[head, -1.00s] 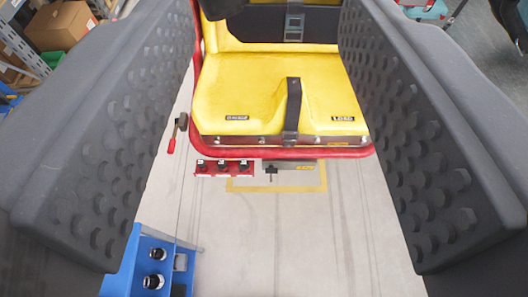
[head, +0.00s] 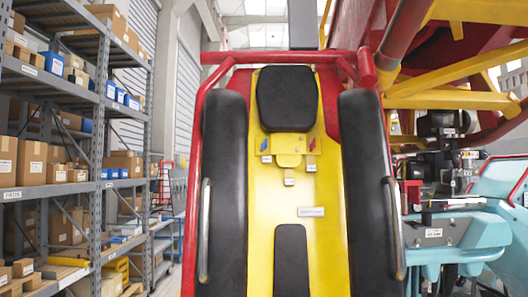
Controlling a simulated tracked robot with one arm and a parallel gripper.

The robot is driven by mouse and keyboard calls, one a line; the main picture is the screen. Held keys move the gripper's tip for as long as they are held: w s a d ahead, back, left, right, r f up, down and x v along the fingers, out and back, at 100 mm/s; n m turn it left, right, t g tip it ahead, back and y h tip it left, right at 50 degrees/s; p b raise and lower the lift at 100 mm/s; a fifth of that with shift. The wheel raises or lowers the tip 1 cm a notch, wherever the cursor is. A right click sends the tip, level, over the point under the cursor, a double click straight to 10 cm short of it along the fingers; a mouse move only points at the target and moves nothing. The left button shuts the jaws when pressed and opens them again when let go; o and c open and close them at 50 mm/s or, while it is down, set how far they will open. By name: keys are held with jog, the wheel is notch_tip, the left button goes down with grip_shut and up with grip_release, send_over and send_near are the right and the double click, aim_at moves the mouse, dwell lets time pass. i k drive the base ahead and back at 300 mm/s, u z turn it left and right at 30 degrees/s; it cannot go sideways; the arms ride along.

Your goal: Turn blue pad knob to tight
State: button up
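The blue pad knob (head: 265,145) shows as a small blue piece on the left of the yellow plate below the black headrest (head: 286,98). A similar small red knob (head: 312,146) is on the right of that plate. Small pale labels sit under both, too small to read, so I cannot tell the blue knob's setting. The knobs are on the yellow seat back (head: 272,205), between two long black pads with grey handles. My gripper is not in this view, and nothing is seen touching the blue knob.
Grey shelving (head: 100,130) with many cardboard boxes stands on the left. Red and yellow structure (head: 455,98) rises on the right. The space in front of the seat back looks clear.

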aim_at(264, 146)
jog(key=z, duration=0.7)
jog(key=k, duration=0.9)
jog(key=z, duration=0.8)
jog(key=k, duration=0.35)
jog(key=z, duration=0.3)
jog(key=i, duration=1.45)
jog(key=u, duration=0.8)
jog(key=i, duration=1.35)
jog(key=u, duration=1.3)
jog(key=i, duration=0.9)
jog(key=u, duration=0.75)
jog(key=k, duration=0.65)
